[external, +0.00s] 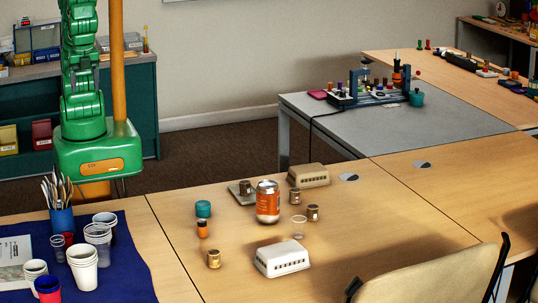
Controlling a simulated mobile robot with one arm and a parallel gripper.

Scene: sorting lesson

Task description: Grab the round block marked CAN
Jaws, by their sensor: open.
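A tall orange can-shaped cylinder (268,203) with a silver top stands upright near the middle of the front table. It carries pale markings too small to read, so I cannot confirm the word CAN. Smaller round pieces stand around it: a teal one (203,209), an orange one with a dark top (202,229), and brownish metallic ones at the front (214,259), right (313,213) and back left (245,187). No mark is legible on them. My green arm and orange column are at the upper left, apart from these pieces. My gripper does not show.
A clear cup (298,226) stands close right of the orange cylinder. Pale slotted boxes lie in front (282,260) and behind (308,175). A chair (430,278) is front right. The table's right side is clear.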

